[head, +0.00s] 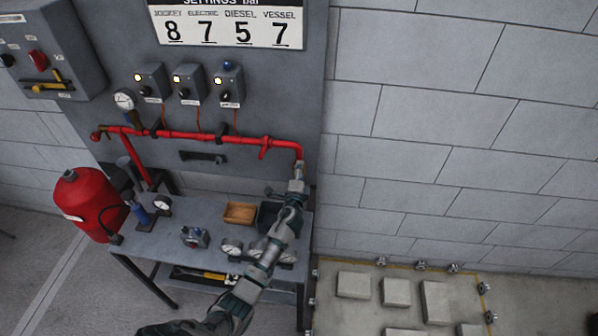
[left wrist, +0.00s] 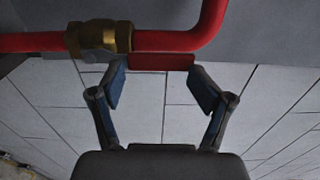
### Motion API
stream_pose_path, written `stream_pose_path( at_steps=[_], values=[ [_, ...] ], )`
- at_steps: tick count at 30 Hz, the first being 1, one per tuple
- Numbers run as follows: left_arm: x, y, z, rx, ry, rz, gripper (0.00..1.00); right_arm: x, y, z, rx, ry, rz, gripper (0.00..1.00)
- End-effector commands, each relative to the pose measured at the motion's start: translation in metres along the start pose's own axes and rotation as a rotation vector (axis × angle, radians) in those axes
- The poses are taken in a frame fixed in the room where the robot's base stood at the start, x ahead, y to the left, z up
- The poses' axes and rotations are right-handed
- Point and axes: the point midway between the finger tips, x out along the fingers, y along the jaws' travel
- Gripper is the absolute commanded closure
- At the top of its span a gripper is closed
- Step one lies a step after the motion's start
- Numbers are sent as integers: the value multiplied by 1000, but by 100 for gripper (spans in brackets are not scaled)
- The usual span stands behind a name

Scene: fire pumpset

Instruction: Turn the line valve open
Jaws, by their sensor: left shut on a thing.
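The line valve has a brass body (left wrist: 100,38) on the red pipe, with a red handle (left wrist: 160,62) beside it in the left wrist view. The gripper and arm hide most of the valve there. My right gripper is not in view.
A workbench (head: 200,252) with gauges, a wooden tray (head: 240,205) and a dark bin (head: 268,215) stands below the pipe. A red tank (head: 85,200) is at left. Control boxes (head: 188,84) hang above. Pale blocks (head: 396,291) lie on the floor at right.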

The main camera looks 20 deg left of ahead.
Motion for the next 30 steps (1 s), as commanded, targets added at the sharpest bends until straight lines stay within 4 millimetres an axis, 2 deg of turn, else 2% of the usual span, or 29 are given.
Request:
stream_pose_path(
  at_steps=[1, 4, 5, 7, 20, 23, 30],
  values=[
    [3, -7, 5, 5, -8, -11, 87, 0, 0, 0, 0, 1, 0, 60],
    [3, -7, 5, 5, -8, -12, 87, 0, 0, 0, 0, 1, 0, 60],
    [3, -7, 5, 5, -8, -12, 22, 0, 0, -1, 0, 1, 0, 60],
    [3, -7, 5, 5, -8, -11, 5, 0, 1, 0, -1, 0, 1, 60],
    [-5, -4, 0, 3, -3, -7, 3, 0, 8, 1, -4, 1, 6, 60],
    [-16, -4, -1, 5, -3, -7, 3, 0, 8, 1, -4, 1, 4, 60],
    [-68, -1, 2, 0, -2, -4, 3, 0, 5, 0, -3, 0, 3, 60]
  ],
)
